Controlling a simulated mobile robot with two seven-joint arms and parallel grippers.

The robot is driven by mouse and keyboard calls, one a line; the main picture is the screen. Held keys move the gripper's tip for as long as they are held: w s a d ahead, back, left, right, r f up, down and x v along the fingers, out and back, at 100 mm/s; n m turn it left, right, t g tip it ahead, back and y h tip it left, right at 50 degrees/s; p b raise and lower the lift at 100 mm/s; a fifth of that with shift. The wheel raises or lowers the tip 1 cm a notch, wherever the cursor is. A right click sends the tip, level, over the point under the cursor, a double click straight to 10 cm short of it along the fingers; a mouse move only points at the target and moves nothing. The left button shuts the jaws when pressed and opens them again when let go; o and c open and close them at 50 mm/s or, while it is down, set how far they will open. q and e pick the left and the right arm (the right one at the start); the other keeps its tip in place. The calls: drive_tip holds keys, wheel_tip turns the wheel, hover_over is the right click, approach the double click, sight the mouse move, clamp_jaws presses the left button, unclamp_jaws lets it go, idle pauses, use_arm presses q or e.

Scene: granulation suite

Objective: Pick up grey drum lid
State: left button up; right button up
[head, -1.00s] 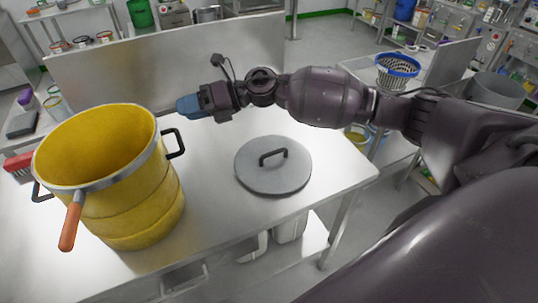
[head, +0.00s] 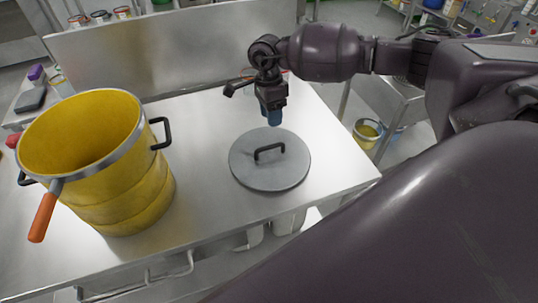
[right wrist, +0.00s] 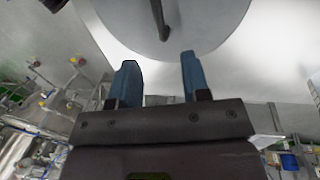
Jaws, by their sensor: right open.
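The grey drum lid (head: 262,174) lies flat on the steel table, with a black bar handle (head: 269,151) standing up at its middle. My right gripper (head: 273,119) points down just behind the lid's far edge, above it and apart from the handle. In the right wrist view its two blue fingers (right wrist: 158,75) are apart with nothing between them. The lid (right wrist: 195,35) and part of its handle (right wrist: 160,18) show beyond the fingertips. My left gripper is not in the head view.
A yellow drum (head: 125,195), open at the top, stands left of the lid on the steel table (head: 215,215). An orange-handled tool (head: 43,217) leans on its rim. A steel backsplash (head: 180,50) runs behind. The table's right edge is close to the lid.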

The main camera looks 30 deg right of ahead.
sight(272, 146)
drive_tip(key=f, duration=0.2)
drive_tip(key=s+f, duration=0.1)
drive_tip(key=f, duration=0.2)
drive_tip(key=shift+a+f+p, duration=0.1)
drive_tip(key=shift+f+p, duration=0.15)
drive_tip(key=shift+p, duration=0.1)
drive_tip(key=shift+s+a+f+p, duration=0.1)
drive_tip(key=shift+s+f+p, duration=0.1)
drive_tip(key=shift+f, duration=0.65)
drive_tip(key=shift+s+a+f+p, duration=0.15)
drive_tip(key=shift+f+p, duration=0.1)
drive_tip(key=shift+f, duration=0.6)
drive_tip(key=shift+s+a+f+p, duration=0.1)
drive_tip(key=shift+s+f+p, duration=0.1)
drive_tip(key=shift+f, duration=0.65)
drive_tip(key=shift+w, duration=0.1)
clamp_jaws()
